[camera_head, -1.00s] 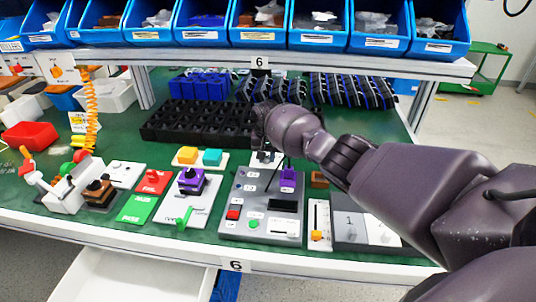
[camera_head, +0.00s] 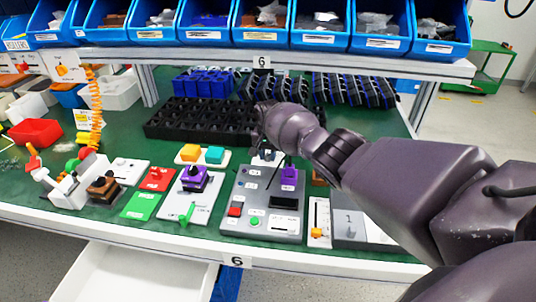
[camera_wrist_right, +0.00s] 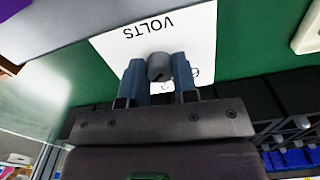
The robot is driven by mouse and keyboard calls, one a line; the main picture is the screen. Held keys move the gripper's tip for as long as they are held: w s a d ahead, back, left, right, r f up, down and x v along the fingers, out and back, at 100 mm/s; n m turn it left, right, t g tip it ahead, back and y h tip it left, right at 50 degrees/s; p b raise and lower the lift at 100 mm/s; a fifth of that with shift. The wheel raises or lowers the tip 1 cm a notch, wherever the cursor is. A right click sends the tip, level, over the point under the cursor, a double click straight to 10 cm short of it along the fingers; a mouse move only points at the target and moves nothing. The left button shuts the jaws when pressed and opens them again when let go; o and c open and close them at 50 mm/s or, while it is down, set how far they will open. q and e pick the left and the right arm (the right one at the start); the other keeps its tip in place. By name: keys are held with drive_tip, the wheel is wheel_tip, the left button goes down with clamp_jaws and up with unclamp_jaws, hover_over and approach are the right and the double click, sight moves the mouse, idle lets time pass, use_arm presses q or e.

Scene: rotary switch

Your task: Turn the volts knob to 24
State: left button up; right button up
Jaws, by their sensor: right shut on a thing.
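The volts plate (camera_wrist_right: 110,48) is a white card with the word VOLTS upside down in the right wrist view. Its grey, round volts knob (camera_wrist_right: 160,66) stands between the two blue-grey fingers of my right gripper (camera_wrist_right: 158,76), which is shut on it. Part of a numeral shows beside the right finger; the other dial marks are hidden or out of view, so the setting cannot be read. In the head view the plate (camera_head: 268,159) shows only in part behind the control panel, below my right wrist. My left gripper is not in view.
A grey control panel (camera_head: 240,210) with a purple knob (camera_head: 289,175) stands just in front of the plate. Yellow and teal buttons (camera_head: 203,155) are to its left. A black rack (camera_head: 195,122) lies behind. A shelf of blue bins (camera_head: 205,22) hangs above.

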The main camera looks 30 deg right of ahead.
sight(268, 155)
drive_tip(key=o, duration=0.9)
drive_tip(key=shift+o, duration=0.2)
drive_tip(key=shift+r, duration=0.25)
wheel_tip(268, 155, up, 4)
drive_tip(key=shift+w+p, duration=0.1)
drive_tip(key=shift+p, duration=0.75)
wheel_tip(268, 155, up, 6)
drive_tip(key=p, duration=0.2)
drive_tip(key=shift+r, duration=0.1)
